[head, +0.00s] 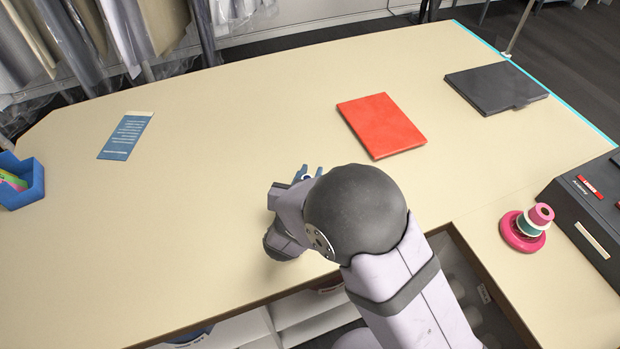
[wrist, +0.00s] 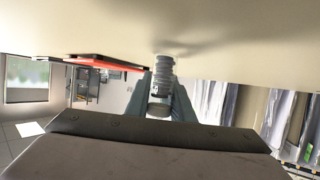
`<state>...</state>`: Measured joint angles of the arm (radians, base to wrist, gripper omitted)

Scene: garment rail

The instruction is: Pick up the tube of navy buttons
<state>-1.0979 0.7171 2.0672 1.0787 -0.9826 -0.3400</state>
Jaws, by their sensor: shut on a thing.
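The tube of navy buttons (wrist: 162,72) stands out between the fingers of my gripper (wrist: 161,98) in the wrist view, as a small greyish banded cylinder. My gripper is shut on it. The tube's far end is close to the tabletop, with a soft shadow around it; I cannot tell if it touches. In the head view my gripper (head: 307,173) is over the front middle of the table, and my own wrist hides nearly all of the tube.
A red book (head: 381,125) lies beyond my gripper, with a dark folder (head: 495,87) at the far right. A blue card (head: 126,136) and blue bin (head: 28,188) are at left. A pink spool stand (head: 523,231) stands right. The table's left middle is clear.

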